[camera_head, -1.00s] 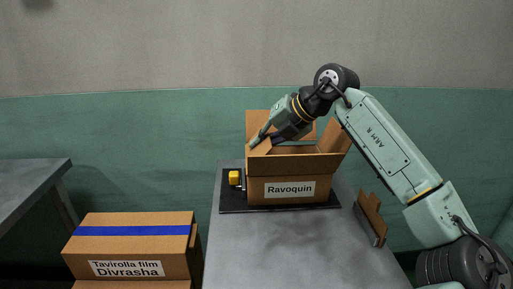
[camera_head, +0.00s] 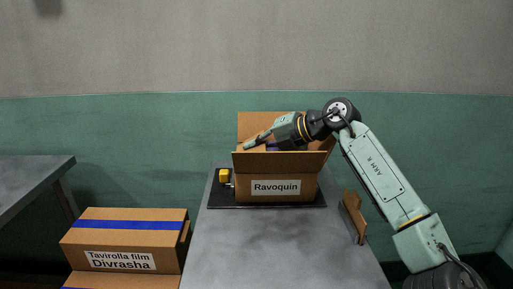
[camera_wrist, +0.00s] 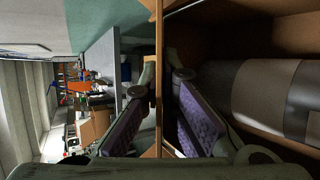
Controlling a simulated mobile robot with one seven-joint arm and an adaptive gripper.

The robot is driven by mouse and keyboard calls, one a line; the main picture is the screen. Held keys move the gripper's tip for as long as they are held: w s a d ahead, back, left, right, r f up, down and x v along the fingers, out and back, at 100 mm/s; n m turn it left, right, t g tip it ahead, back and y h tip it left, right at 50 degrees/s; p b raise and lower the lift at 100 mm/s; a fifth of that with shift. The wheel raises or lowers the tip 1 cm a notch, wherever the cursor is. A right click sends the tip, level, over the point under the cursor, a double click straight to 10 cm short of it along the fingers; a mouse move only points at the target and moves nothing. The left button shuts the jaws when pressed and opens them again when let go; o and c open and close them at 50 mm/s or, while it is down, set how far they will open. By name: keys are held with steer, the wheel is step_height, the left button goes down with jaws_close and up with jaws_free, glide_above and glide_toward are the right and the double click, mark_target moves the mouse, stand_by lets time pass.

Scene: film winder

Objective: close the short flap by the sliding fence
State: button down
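The open carton marked Ravoquin (camera_head: 275,188) stands on a black mat (camera_head: 266,205) on the grey table. Its back flap (camera_head: 255,124) stands up and its front flap (camera_head: 280,160) tilts up towards me. The right short flap (camera_head: 326,145) is partly behind my arm. My gripper (camera_head: 254,142) is low at the carton's upper left side. In the wrist view its two purple-padded fingers (camera_wrist: 163,120) are apart, one on each side of a cardboard edge (camera_wrist: 158,65). A yellow block (camera_head: 224,175) sits beside the carton's left side; I cannot tell whether it belongs to the fence.
A grey-and-brown roll (camera_wrist: 265,95) lies inside the carton. A brown upright piece (camera_head: 354,215) stands at the table's right edge. Closed cartons (camera_head: 125,240) are stacked left of the table, with another table (camera_head: 30,185) further left. The table's front area is clear.

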steer(key=c, duration=1.8)
jaws_free()
steer(key=shift+c, duration=0.2)
steer(key=v, duration=1.2)
steer(key=shift+a, duration=0.1)
steer(key=shift+c, duration=0.4)
